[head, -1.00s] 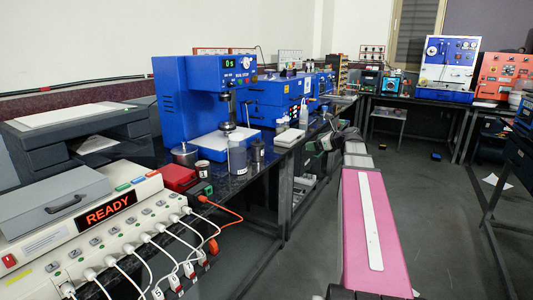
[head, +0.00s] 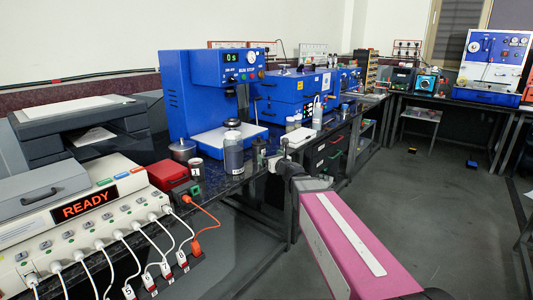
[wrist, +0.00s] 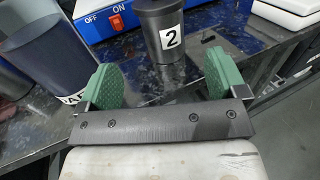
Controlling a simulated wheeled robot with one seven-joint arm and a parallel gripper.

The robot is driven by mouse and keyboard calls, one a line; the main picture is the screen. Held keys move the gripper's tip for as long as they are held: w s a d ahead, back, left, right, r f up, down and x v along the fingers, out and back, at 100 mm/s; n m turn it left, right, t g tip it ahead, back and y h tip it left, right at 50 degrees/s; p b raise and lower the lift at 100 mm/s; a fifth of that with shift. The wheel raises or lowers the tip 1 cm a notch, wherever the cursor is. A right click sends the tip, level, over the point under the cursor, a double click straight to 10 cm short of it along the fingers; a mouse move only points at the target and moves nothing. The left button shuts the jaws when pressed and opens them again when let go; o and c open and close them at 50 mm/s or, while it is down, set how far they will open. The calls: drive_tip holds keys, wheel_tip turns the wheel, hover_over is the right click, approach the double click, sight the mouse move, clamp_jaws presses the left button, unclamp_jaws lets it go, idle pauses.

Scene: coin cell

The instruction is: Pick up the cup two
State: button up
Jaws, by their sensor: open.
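Cup two is a dark grey cylindrical cup (wrist: 165,42) with a white label reading "2". In the wrist view it stands upright on the dark speckled bench, at top centre. My gripper (wrist: 160,78) is open and empty, its green pads spread wide to either side. The cup lies just beyond the fingertips, between them sideways, and no contact shows. In the head view the cup (head: 260,148) is small and partly hidden near my gripper at the bench's front edge.
A large grey labelled container (wrist: 45,50) stands close to the left pad. A blue machine with an ON/OFF switch (wrist: 105,15) is behind the cup. Cup one (head: 196,170) and a red case (head: 167,178) are farther left on the bench.

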sight(262, 149)
drive_tip(key=x, duration=0.5)
drive_tip(key=shift+w+a+f, duration=0.25)
drive_tip(key=shift+w+a, duration=0.05)
drive_tip(key=shift+a, duration=0.05)
drive_tip(key=shift+d+x, duration=0.1)
drive_tip(key=shift+x, duration=1.2)
drive_tip(key=shift+d+x, duration=0.15)
drive_tip(key=shift+x, duration=1.15)
drive_tip(key=shift+w+r, duration=0.1)
drive_tip(key=shift+r, duration=0.05)
drive_tip(key=shift+c, duration=0.4)
drive_tip(key=c, duration=1.2)
drive_tip(key=shift+o, duration=0.2)
drive_tip(key=shift+r, duration=0.2)
drive_tip(key=shift+r, duration=4.75)
